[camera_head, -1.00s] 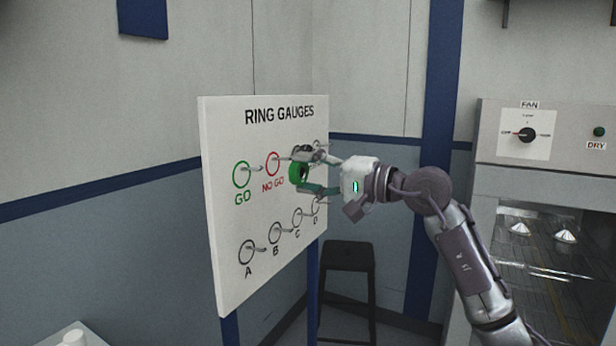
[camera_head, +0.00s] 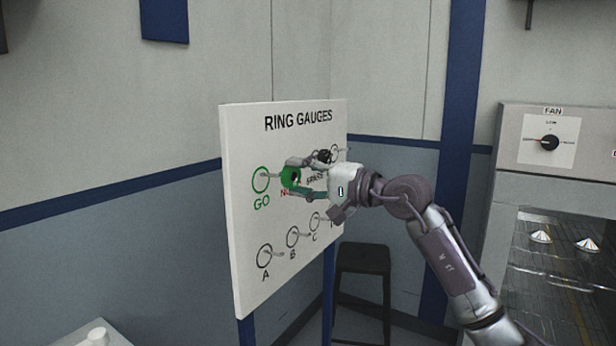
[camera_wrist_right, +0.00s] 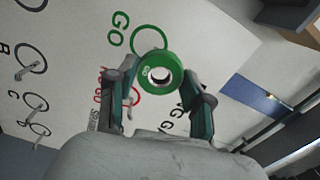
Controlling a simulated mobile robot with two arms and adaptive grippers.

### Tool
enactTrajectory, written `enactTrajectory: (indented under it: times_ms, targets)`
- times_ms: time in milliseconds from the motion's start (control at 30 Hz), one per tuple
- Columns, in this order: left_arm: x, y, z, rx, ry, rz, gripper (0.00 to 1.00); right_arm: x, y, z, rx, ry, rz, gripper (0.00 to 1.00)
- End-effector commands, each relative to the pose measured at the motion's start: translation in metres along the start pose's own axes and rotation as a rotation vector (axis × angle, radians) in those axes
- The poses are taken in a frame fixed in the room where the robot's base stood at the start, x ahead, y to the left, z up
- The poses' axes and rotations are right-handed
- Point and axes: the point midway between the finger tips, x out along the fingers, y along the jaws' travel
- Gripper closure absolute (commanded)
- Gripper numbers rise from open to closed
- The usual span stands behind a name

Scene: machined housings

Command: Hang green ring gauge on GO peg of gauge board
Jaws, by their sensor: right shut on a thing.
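The green ring gauge (camera_head: 291,178) is held by my right gripper (camera_head: 302,179) in front of the gauge board (camera_head: 240,240). In the right wrist view the ring (camera_wrist_right: 160,58) shows its hole between the two fingertips (camera_wrist_right: 160,85). The GO peg (camera_head: 270,175) sticks out inside the green GO circle (camera_head: 260,180), just left of the ring. The ring looks apart from this peg, but its distance from the board is hard to tell. In the right wrist view the ring overlaps the GO circle (camera_wrist_right: 152,32). The left gripper is out of view.
The lower row has pegs marked A (camera_head: 265,256), B (camera_head: 293,238) and C (camera_head: 315,222). A dark stool (camera_head: 363,258) stands behind the board to the right. An oven-like cabinet (camera_head: 550,130) is at the far right.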

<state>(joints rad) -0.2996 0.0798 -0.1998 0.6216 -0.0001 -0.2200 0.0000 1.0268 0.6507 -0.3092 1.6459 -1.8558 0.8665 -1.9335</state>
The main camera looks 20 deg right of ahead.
Motion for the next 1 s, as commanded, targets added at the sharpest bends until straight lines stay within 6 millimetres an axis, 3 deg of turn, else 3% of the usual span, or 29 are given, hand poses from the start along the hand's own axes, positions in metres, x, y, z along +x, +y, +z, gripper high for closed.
enactTrajectory:
  times_ms: [600,1000]
  targets:
    - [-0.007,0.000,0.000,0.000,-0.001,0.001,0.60,0.036,0.002,0.001,0.000,0.000,-0.003,0.90]
    - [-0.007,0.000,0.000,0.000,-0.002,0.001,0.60,0.046,0.005,0.001,-0.001,0.001,-0.003,0.90]
